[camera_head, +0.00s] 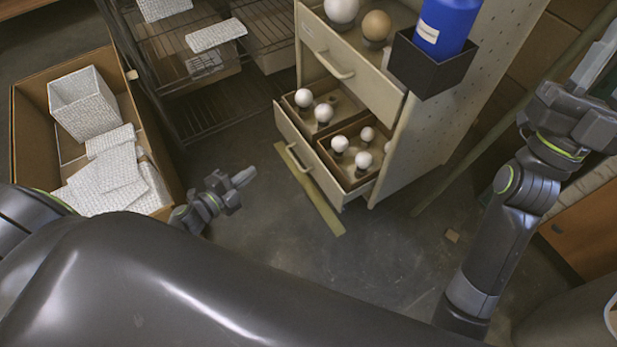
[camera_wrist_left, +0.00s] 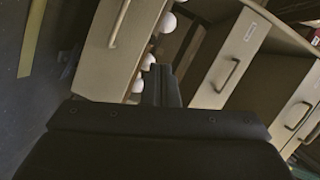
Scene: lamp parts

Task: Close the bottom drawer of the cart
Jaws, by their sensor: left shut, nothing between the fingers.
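The cart (camera_head: 440,125) is a beige cabinet with a perforated side. Its bottom drawer (camera_head: 290,127) is pulled out, with white bulbs in its compartments and a bar handle (camera_head: 297,158) on its front. In the left wrist view the drawer front (camera_wrist_left: 104,60) and its handle (camera_wrist_left: 119,22) lie left of and beyond the fingers. My left gripper (camera_head: 243,177) is shut and empty, low over the floor, left of the drawer front and apart from it. Its fingers also show in the left wrist view (camera_wrist_left: 161,85). My right gripper (camera_head: 598,58) is at the right edge, its fingertips unclear.
An upper drawer (camera_head: 345,62) is also out, holding bulbs. A blue canister (camera_head: 445,25) stands in a dark holder (camera_head: 428,68) on the cart's side. A cardboard box (camera_head: 28,140) and a wire rack (camera_head: 205,115) stand left. A yellowish strip (camera_head: 318,200) lies on the floor by the drawer.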

